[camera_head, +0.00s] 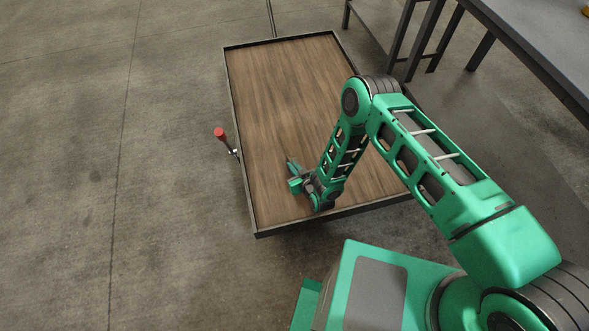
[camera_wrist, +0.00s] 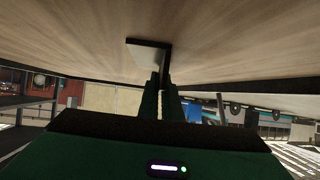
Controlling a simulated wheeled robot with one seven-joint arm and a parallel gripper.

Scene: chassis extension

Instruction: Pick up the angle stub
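The angle stub (camera_wrist: 147,43) is a small dark L-shaped piece in the wrist view, with one flat leg along the wooden surface and the other leg running to my fingertips. My gripper (camera_wrist: 161,80) has its two fingers close together, with only a thin gap between them, and they look shut on that leg. In the head view my gripper (camera_head: 292,168) is low over the front left part of the wooden platform (camera_head: 285,100). The stub cannot be made out clearly there. Whether it touches the wood cannot be told.
The platform has a raised dark rim and bare wood behind my gripper. A red-topped handle (camera_head: 220,133) stands at its left edge. A dark-legged grey table (camera_head: 545,40) stands at the upper right. The concrete floor at left is clear.

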